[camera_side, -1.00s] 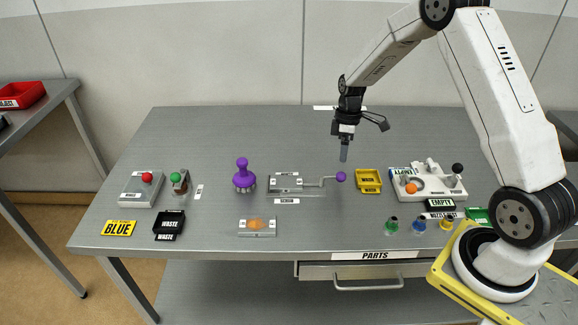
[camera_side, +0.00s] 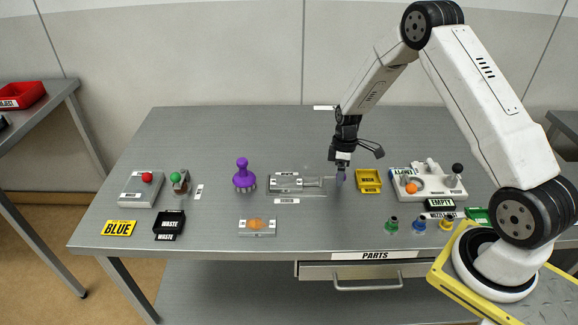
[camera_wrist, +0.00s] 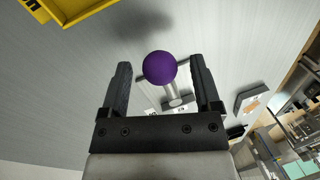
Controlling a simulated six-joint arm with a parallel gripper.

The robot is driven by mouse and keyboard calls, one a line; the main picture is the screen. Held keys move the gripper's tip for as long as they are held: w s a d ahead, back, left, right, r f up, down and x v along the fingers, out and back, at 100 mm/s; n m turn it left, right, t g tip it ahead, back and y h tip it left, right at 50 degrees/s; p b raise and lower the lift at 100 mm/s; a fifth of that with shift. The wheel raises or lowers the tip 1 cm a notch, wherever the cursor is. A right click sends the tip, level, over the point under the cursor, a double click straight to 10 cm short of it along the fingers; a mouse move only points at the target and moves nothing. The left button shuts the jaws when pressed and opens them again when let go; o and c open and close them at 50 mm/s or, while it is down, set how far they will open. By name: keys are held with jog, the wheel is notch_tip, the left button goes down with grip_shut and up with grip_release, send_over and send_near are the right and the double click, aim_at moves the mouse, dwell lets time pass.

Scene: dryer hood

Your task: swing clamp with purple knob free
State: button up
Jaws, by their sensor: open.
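The clamp's purple knob (camera_wrist: 160,68) sits between the two open fingers of my gripper (camera_wrist: 160,85) in the wrist view, with a gap on each side. In the side view my gripper (camera_side: 340,178) points down over the knob and mostly hides it. The clamp (camera_side: 288,183) is a clear and grey fixture on the table, with a thin rod running right to the knob. Part of the clamp and its rod (camera_wrist: 174,97) shows beyond the knob in the wrist view.
A yellow bin (camera_side: 368,180) stands close to the right of my gripper. A white station (camera_side: 425,183) with an orange ball is further right. A purple-handled tool (camera_side: 243,176) stands left of the clamp. A small plate with an orange piece (camera_side: 257,227) lies in front.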

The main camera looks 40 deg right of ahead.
grip_shut()
dwell(1.4)
